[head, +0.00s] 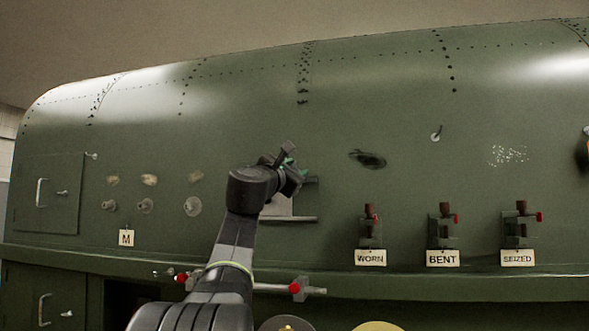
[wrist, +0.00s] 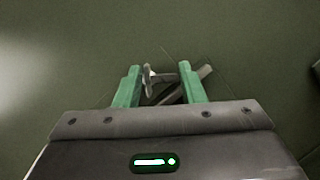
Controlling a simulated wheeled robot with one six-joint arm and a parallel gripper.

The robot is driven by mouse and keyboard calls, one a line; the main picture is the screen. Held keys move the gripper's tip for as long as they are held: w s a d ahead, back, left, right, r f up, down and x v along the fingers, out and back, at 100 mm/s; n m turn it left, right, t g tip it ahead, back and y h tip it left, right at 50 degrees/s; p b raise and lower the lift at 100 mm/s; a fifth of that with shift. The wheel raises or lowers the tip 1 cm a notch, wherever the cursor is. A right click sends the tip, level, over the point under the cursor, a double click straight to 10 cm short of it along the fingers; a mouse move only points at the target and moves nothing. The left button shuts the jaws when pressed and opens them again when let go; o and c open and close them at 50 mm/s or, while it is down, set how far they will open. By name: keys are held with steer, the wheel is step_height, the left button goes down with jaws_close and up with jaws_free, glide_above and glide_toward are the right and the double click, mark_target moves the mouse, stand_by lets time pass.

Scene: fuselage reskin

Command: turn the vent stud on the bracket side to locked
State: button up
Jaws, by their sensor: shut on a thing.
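My gripper (head: 290,165) is up against the green fuselage side, left of the dark smudge, and hides what it holds in the head view. In the wrist view its two green fingers (wrist: 160,72) stand on either side of a small pale metal stud (wrist: 149,80) with a wing-like handle, and it is shut on this stud. The stud's exact turn is hard to read. A grey bar (wrist: 205,76) runs slantwise behind the right finger. In the head view a pale bracket-like plate with a ledge (head: 290,218) shows just below the gripper.
Clamps tagged WORN (head: 370,258), BENT (head: 443,258) and SEIZED (head: 517,258) stick out at lower right. Another small stud (head: 436,136) sits above them. At left are an M tag (head: 126,238), round fittings (head: 145,206) and a hatch (head: 48,190). A red-ended rod (head: 295,287) runs below.

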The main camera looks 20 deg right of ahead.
stand_by(0.4)
steer(key=o, duration=1)
